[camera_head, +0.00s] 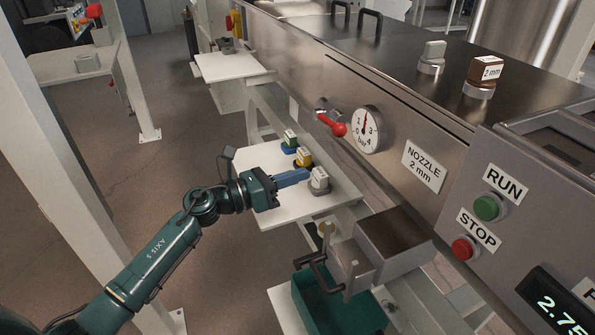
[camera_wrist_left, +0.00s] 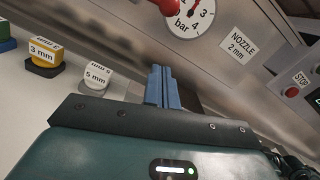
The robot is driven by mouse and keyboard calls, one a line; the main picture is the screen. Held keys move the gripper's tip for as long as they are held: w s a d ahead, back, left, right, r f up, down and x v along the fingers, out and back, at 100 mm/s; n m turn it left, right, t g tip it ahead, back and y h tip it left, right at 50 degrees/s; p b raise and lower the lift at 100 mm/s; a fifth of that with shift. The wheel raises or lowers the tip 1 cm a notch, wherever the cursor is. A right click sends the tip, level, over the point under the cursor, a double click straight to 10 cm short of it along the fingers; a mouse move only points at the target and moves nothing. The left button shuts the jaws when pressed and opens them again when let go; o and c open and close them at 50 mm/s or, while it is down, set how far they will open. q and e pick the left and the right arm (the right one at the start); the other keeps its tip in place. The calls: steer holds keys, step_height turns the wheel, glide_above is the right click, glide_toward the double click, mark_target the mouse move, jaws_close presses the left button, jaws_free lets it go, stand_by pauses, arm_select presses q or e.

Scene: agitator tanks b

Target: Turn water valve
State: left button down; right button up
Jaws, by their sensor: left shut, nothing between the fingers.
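The water valve (camera_head: 332,125) has a red lever on the steel side panel of the machine, just left of a round bar gauge (camera_head: 369,129). In the left wrist view the red knob (camera_wrist_left: 169,6) is cut off at the top edge, beside the gauge (camera_wrist_left: 188,15). My left gripper (camera_head: 306,175) is below and left of the valve, over the white shelf, apart from the lever. Its blue fingers (camera_wrist_left: 163,88) are shut and hold nothing. My right gripper is not in view.
A white shelf (camera_head: 270,207) holds green, yellow and white nozzle blocks; the white 5 mm one (camera_head: 319,181) is close to my left fingers. A grey box with a crank (camera_head: 318,265) and a green bin (camera_head: 345,310) sit below. A panel has RUN (camera_head: 487,208) and STOP (camera_head: 465,248) buttons.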

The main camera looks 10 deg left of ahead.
mark_target(329, 122)
arm_select(q)
steer(key=w+d+r+p, duration=0.2)
steer(key=w+d+r, duration=0.2)
steer(key=w+d, duration=0.1)
steer(key=shift+w+d, duration=0.25)
steer(key=shift+w, duration=0.1)
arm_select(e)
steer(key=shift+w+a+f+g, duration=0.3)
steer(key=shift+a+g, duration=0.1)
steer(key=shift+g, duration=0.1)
arm_select(q)
steer(key=shift+r, duration=0.1)
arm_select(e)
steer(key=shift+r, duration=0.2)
